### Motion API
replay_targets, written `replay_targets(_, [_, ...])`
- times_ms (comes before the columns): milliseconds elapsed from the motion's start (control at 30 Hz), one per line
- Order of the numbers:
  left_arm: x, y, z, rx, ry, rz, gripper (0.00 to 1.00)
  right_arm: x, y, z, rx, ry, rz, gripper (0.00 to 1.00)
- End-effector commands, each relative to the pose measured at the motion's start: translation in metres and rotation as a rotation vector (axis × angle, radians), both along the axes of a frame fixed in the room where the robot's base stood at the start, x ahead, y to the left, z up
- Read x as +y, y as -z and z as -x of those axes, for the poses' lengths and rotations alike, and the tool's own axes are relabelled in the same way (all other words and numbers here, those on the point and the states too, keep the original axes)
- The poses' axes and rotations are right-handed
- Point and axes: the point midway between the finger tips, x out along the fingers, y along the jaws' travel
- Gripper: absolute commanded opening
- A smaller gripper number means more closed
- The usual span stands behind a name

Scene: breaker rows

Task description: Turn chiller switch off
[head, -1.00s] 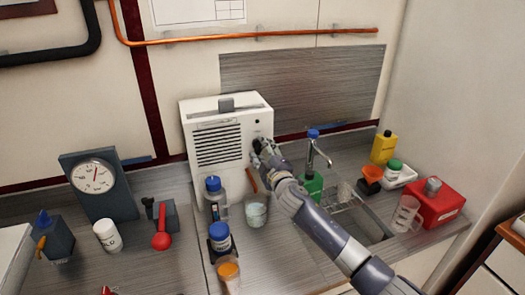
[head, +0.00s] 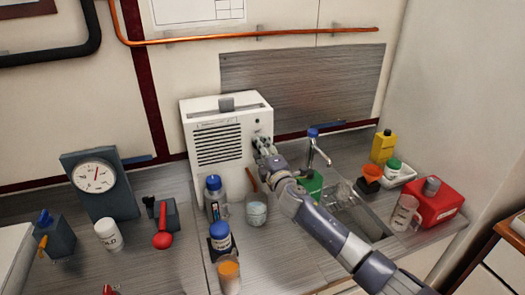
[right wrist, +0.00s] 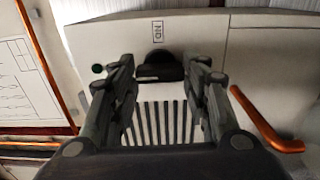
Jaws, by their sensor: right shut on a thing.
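The chiller is a white box (head: 218,157) with a dark grille, standing against the back wall. Its switch, a dark knob (right wrist: 160,68), shows in the right wrist view, near a small label with turned lettering (right wrist: 158,31) that seems to read ON. My right gripper (head: 262,141) is at the right part of the chiller's front. My left gripper is not in view.
A blue-capped bottle (head: 214,196), a glass beaker (head: 257,212) and a brown-orange handle (head: 252,180) stand close below the chiller's front. An orange pipe (head: 220,36) runs along the wall.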

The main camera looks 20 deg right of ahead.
Motion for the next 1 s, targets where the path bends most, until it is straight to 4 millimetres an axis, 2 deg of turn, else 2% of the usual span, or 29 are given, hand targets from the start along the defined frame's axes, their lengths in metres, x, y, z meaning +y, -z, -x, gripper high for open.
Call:
replay_targets(267, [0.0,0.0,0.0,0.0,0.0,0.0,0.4,-0.001,0.0,0.0,0.0,0.002,0.006,0.19])
replay_targets(300, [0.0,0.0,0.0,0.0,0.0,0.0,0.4,-0.001,0.0,0.0,0.0,0.002,0.006,0.48])
replay_targets(367, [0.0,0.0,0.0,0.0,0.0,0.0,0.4,-0.001,0.0,0.0,0.0,0.002,0.006,0.61])
replay_targets(400, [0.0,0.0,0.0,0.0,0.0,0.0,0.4,-0.001,0.0,0.0,0.0,0.001,0.005,0.63])
replay_targets(767, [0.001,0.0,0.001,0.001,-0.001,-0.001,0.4,-0.001,0.0,0.002,0.0,0.001,0.003,0.63])
replay_targets(1000, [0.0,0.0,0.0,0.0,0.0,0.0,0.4,-0.002,0.001,0.025,0.001,0.0,0.004,0.63])
